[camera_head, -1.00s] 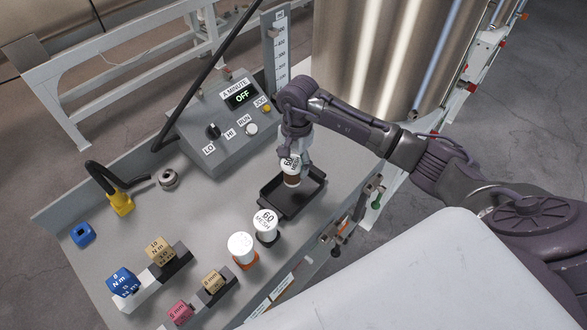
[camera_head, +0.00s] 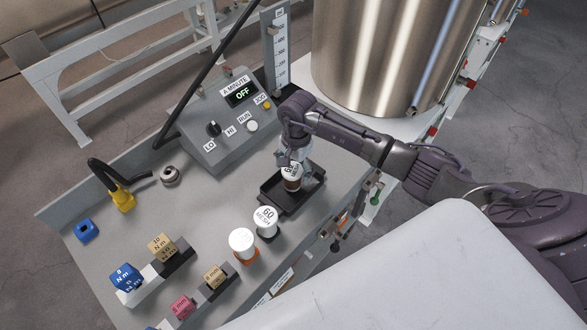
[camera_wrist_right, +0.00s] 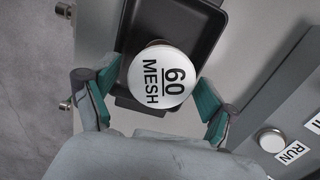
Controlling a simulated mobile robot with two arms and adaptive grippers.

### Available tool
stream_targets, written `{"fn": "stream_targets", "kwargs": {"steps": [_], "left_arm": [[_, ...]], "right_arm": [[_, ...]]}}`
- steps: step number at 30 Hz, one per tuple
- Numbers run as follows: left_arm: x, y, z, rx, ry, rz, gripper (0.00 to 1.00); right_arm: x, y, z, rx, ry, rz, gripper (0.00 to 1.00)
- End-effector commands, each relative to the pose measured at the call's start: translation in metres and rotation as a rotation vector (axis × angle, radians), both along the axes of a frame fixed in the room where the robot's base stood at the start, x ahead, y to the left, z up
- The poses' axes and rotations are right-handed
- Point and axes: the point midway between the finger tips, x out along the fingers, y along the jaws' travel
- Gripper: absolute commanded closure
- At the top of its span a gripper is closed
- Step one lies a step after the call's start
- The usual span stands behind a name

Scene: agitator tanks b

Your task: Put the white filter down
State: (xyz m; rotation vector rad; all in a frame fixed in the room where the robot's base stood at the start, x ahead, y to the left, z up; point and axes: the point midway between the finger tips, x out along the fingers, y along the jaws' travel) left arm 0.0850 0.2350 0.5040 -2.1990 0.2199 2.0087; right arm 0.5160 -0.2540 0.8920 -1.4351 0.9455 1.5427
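The white filter (camera_wrist_right: 162,78) has a round white cap marked 60 MESH and a brown lower part. It stands upright at the black tray (camera_head: 308,193); I cannot tell whether its base touches the tray floor. My right gripper (camera_head: 292,160) is above the filter, its fingers at both sides of the cap. The filter's lower part is mostly hidden there. My left gripper is not in view.
A second 60 MESH filter (camera_head: 265,217) with a black base and a white-topped piece (camera_head: 242,240) with an orange base stand left of the tray. The control box (camera_head: 215,125) reads OFF behind. Marked cubes on stands (camera_head: 163,247) are at lower left. A steel tank (camera_head: 370,60) rises behind.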

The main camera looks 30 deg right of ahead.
Motion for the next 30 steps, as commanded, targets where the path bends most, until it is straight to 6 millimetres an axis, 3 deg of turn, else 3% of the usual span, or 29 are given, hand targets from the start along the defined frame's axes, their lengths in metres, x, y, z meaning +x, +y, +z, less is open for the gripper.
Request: {"fn": "stream_targets", "kwargs": {"steps": [10,24,30], "left_arm": [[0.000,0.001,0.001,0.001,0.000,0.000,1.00],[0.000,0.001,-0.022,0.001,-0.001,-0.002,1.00],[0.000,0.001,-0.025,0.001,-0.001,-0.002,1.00]], "right_arm": [[0.002,-0.001,0.009,0.001,-0.004,0.000,0.15],[0.004,-0.007,0.102,0.000,-0.004,0.000,0.15],[0.003,-0.008,0.120,-0.001,-0.001,-0.001,0.15]]}}
